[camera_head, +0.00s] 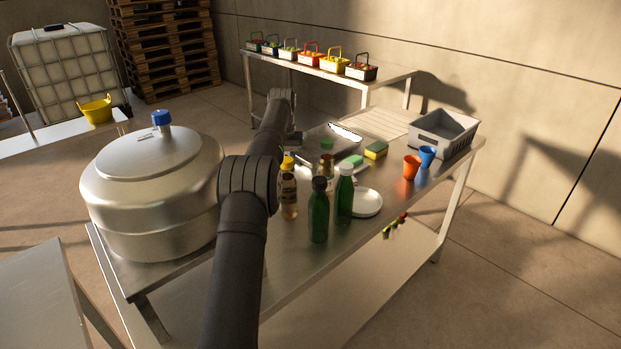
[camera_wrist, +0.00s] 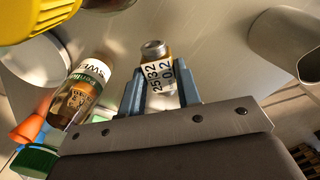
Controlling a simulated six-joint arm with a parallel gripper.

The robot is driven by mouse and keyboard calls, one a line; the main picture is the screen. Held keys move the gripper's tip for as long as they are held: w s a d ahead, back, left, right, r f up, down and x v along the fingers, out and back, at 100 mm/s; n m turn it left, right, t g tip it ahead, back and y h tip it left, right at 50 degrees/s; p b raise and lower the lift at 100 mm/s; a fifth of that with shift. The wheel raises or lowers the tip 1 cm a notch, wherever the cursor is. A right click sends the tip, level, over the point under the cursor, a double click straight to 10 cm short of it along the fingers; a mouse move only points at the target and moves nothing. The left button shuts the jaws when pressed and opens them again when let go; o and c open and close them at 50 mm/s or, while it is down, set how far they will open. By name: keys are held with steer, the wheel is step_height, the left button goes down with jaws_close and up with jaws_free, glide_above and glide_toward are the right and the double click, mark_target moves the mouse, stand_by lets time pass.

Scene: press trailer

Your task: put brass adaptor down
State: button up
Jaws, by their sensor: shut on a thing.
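My gripper (camera_wrist: 161,92) is shut on the brass adaptor (camera_wrist: 155,52) in the wrist view. The adaptor is a short brass-coloured piece with a metallic round end and a white label with black digits. It sits between the two blue-grey fingers, and its lower part is hidden by the gripper. A plain grey metal surface lies behind it. I cannot tell whether the adaptor touches that surface. In the head view my arm reaches over the steel table (camera_head: 300,268), and I cannot make out the adaptor there.
On the table stand a large steel vessel (camera_head: 150,185), green bottles (camera_head: 318,215), a yellow-capped bottle (camera_head: 288,195), a white plate (camera_head: 367,203), cups (camera_head: 411,168) and a grey crate (camera_head: 455,147). The wrist view shows a labelled bottle (camera_wrist: 84,88) left and a steel cylinder (camera_wrist: 280,42) right.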

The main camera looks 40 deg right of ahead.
step_height(320, 180, down, 8)
steer(key=shift+f, duration=0.2)
stand_by(0.3)
steer(key=shift+f, duration=0.2)
steer(key=o, duration=1.1)
steer(key=shift+c, duration=0.2)
steer(key=shift+r, duration=0.1)
step_height(320, 180, up, 12)
steer(key=shift+r, duration=0.15)
